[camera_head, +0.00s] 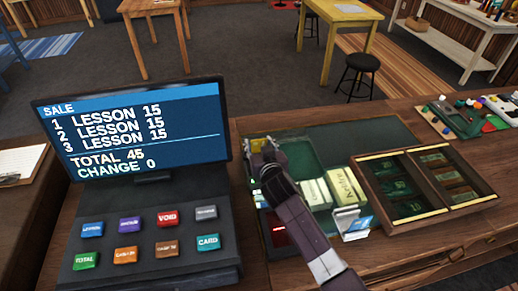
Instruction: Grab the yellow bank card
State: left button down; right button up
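My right gripper (262,160) reaches up from the bottom over the left part of the green counter mat, beside the register. Its dark fingers point away from me, and their gap is too small and dark to judge. A small pale yellow-green patch (258,145) shows right at the fingertips. I cannot tell whether it is the yellow bank card or whether it is gripped. No other clear yellow card shows. A small stand (350,224) with white and blue cards is to the right of my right forearm. My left gripper is out of view.
The register screen (135,125) and its keypad (150,235) stand close on the left. Pale boxes (316,193) and an open wooden case (425,184) are right of my arm. A tray with small colourful items (468,116) is at the far right. Green mat is bare behind the boxes.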

jog(key=c, duration=0.3)
jog(key=shift+r, duration=0.1)
